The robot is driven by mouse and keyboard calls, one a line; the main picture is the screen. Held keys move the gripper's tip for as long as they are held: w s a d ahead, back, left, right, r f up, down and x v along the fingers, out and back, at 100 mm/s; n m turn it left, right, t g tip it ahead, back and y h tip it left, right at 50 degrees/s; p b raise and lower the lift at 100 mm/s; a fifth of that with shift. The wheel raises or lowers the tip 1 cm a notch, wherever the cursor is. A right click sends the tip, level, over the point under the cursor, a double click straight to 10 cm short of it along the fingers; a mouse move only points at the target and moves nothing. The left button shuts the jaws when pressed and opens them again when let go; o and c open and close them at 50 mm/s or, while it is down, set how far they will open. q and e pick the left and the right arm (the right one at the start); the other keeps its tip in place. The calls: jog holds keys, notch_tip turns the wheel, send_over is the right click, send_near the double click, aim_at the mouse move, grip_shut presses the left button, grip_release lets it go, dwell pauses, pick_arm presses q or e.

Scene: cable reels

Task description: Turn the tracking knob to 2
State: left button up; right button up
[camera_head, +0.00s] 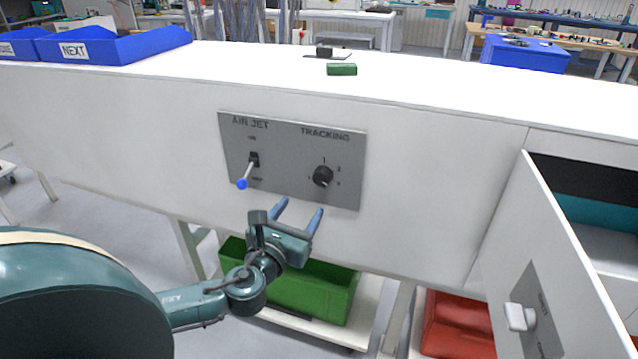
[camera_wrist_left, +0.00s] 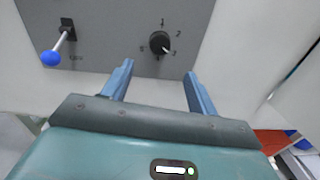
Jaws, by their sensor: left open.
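The black tracking knob (camera_head: 323,176) sits on the right part of a grey panel (camera_head: 290,130) on the white cabinet front, under the word TRACKING. Small marks surround it; a 2 shows at its upper right in the left wrist view, where the knob (camera_wrist_left: 160,42) has a light pointer aimed to the lower right. My left gripper (camera_head: 299,207) is open and empty, just below the panel, its blue fingers pointing up at the knob. In the left wrist view the gripper (camera_wrist_left: 158,82) has the knob ahead, between and beyond its fingertips, apart from them. My right gripper is not in view.
An AIR JET lever (camera_head: 246,173) with a blue tip stands out left of the knob. An open cabinet door (camera_head: 545,260) with a white handle is at the right. A green crate (camera_head: 325,290) and a red crate (camera_head: 455,325) sit below.

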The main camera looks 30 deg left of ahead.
aim_at(320, 181)
pick_arm(q)
jog(key=w, duration=0.3)
jog(key=w+a, duration=0.1)
jog(key=w, duration=0.2)
jog(key=w+a, duration=0.1)
jog(key=w, duration=0.2)
jog(key=shift+w+p, duration=0.3)
jog(key=shift+p, duration=0.1)
jog(key=shift+w+a+f, duration=0.1)
jog(key=shift+w, duration=0.6)
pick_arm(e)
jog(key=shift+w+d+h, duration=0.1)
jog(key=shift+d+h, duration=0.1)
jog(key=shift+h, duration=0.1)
pick_arm(q)
jog(key=shift+c, duration=0.2)
jog(key=c, duration=1)
jog(key=shift+o, duration=0.2)
